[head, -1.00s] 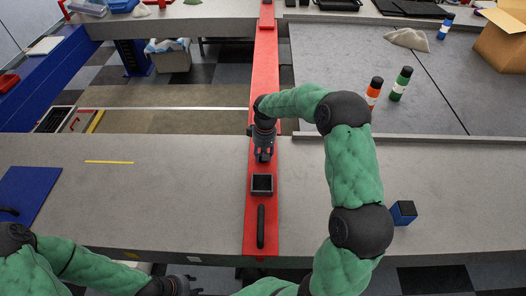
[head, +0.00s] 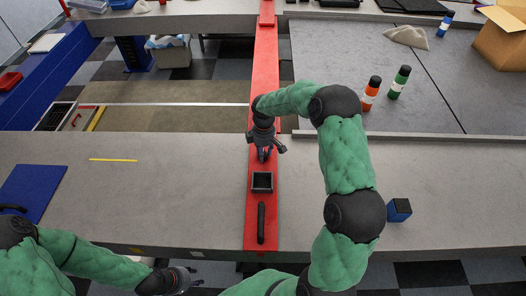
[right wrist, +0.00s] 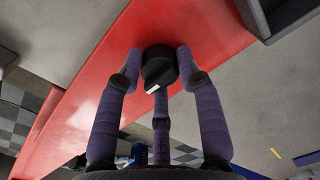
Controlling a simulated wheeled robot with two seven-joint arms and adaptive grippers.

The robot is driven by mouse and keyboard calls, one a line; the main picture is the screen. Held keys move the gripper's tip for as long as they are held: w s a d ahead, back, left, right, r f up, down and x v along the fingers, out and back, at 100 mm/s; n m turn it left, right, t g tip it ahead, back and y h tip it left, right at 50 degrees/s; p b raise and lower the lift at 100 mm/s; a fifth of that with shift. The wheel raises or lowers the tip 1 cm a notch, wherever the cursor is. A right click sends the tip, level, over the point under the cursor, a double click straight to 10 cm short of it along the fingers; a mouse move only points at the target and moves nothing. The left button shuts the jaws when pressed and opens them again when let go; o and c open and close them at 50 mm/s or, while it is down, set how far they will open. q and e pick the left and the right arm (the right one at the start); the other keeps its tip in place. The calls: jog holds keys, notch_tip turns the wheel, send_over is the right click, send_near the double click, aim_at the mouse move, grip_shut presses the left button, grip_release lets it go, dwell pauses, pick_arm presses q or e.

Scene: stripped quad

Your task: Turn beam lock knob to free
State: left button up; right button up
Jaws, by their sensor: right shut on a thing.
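The beam lock knob (right wrist: 158,66) is round and black with a white pointer mark. It sits on the red beam (head: 265,80), which also shows in the right wrist view (right wrist: 95,95). My right gripper (right wrist: 159,75) is shut on the knob, with purple fingers at its left, right and lower sides. In the head view the right gripper (head: 265,154) points down onto the beam and hides the knob. My left gripper (head: 190,282) is low at the bottom edge, away from the beam; its fingers are too small to read.
A black square tray (head: 262,181) and a black handle (head: 261,222) are on the beam nearer me. A blue block (head: 399,209) stands on the grey counter to the right. Orange (head: 371,93) and green (head: 399,82) bottles stand farther back. The counter left of the beam is mostly clear.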

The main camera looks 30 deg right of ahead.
dwell(0.3)
jog(key=o, duration=1.1)
jog(key=shift+o, duration=0.2)
notch_tip(320, 180, up, 12)
jog(key=shift+w+d, duration=0.2)
jog(key=shift+d, duration=0.05)
